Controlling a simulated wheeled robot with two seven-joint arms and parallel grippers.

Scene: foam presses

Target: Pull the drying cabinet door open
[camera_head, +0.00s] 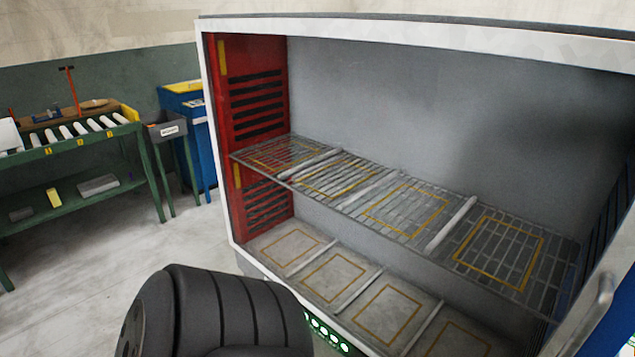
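The drying cabinet (460,33) fills the middle and right of the head view, with a white frame and an open front. Its red slatted left wall, grey back, wire shelf (400,208) and floor are all in plain sight. At the lower right edge is what looks like the door (612,305), white-edged with blue, standing away from the opening and cut off by the picture edge. A grey bar handle (598,308) shows on it. Neither gripper is in view, and nothing is seen touching the handle.
The shelf and cabinet floor are empty, marked with yellow rectangles. A black ribbed arm part of mine covers the bottom centre. A green roller bench (75,143), a grey bin (165,128) and a blue cabinet (203,150) stand at left. Pale floor between is clear.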

